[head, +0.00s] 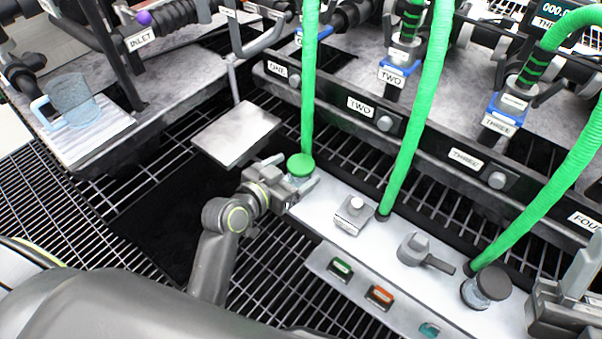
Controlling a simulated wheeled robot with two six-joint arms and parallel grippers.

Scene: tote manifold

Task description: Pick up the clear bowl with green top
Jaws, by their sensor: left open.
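The clear bowl with green top (300,164) stands at the left end of the pale bench panel, at the foot of a green hose. Its round green lid shows well; the clear body under it is mostly hidden by my gripper. My left gripper (296,176) is open, with its fingers close around the bowl, one on the left and one on the front right. I cannot tell whether the fingers touch it.
A grey block (354,214), a grey lever valve (418,250) and a dark-topped clear jar (486,287) stand along the panel. Green hoses (418,110) hang close by. A clear mug (72,98) sits far left. A bare metal plate (236,134) lies left of the bowl.

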